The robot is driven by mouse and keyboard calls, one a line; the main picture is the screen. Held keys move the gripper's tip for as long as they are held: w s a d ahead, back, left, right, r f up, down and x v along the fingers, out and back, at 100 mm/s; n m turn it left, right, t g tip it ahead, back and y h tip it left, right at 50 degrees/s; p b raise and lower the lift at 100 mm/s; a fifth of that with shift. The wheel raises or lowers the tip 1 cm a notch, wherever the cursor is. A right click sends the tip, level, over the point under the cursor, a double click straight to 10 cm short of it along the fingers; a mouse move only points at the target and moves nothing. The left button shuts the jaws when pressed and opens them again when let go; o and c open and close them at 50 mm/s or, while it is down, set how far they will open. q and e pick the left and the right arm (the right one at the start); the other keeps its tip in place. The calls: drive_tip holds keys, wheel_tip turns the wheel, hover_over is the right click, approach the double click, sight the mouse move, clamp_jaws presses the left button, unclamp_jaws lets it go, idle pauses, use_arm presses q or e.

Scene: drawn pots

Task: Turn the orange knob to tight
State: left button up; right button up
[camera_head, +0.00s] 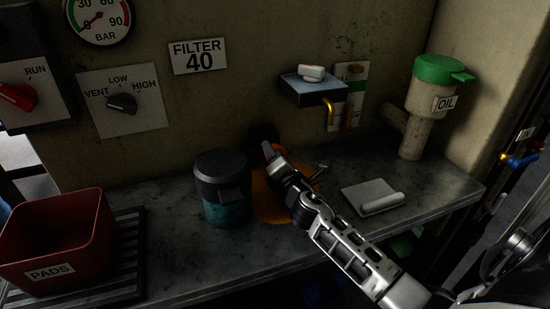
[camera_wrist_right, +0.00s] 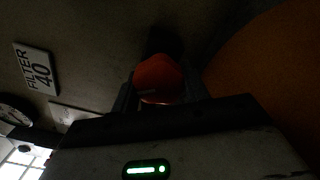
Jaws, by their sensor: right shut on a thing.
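The orange knob (camera_wrist_right: 158,78) shows in the right wrist view, with the fingers of my right gripper (camera_wrist_right: 157,100) on either side of it. My right gripper is shut on the knob. Any mark for tight is not visible. My left gripper is not in view.
A dark canister with a teal base (camera_head: 225,207) stands just left of the gripper. An orange-brown piece (camera_head: 268,205) is behind my wrist.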

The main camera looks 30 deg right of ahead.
drive_tip(key=m, duration=0.3)
drive_tip(key=shift+r+m, duration=0.1)
drive_tip(key=shift+m, duration=1.8)
drive_tip(key=o, duration=1)
drive_tip(key=shift+s, duration=0.1)
